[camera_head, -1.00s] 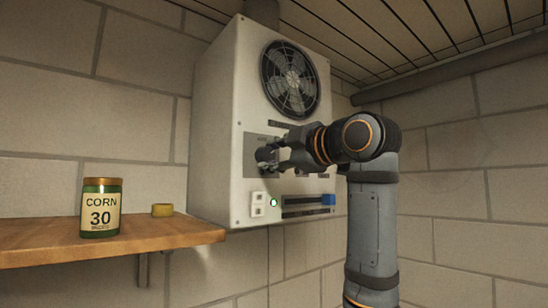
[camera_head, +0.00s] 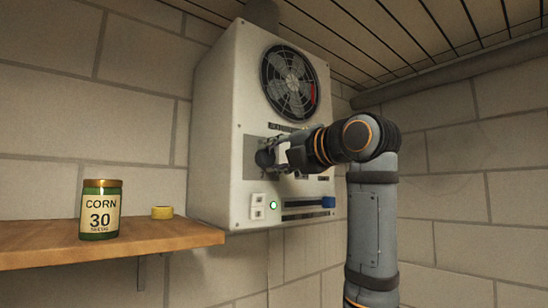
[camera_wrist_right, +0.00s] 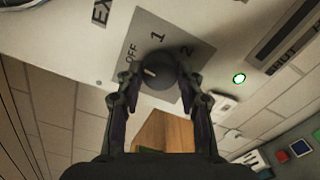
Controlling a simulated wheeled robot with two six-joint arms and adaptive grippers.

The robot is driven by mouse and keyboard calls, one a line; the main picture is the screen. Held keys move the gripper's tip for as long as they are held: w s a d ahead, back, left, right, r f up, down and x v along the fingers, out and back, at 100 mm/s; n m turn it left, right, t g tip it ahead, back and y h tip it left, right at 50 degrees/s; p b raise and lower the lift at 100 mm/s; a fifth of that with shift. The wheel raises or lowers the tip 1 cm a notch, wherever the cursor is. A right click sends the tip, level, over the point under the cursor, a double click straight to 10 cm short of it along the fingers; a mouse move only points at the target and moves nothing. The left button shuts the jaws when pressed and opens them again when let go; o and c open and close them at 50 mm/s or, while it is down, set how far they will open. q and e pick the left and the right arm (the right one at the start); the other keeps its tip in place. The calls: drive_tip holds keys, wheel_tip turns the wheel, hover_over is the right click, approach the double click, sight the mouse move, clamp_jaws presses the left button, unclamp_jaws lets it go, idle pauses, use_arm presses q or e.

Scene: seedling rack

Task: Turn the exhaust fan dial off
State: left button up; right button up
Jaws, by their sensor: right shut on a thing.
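The exhaust fan dial (camera_wrist_right: 157,76) is a dark round knob on a grey plate (camera_wrist_right: 190,40) marked OFF, 1 and 2. Its white pointer mark lies on the side nearer OFF. In the head view the dial (camera_head: 264,158) sits on the front of the white fan box (camera_head: 213,150), below the fan (camera_head: 289,80). My right gripper (camera_wrist_right: 159,82) is shut on the dial, one finger on each side. In the head view my right gripper (camera_head: 272,153) reaches it from the right and partly hides the plate. My left gripper is not in view.
A brick wall stands behind.

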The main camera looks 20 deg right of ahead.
drive_tip(key=shift+n, duration=0.6)
drive_tip(key=o, duration=1.2)
drive_tip(key=shift+s+d, duration=0.1)
drive_tip(key=shift+s, duration=0.15)
drive_tip(key=v, duration=1.1)
drive_tip(key=shift+s, duration=0.2)
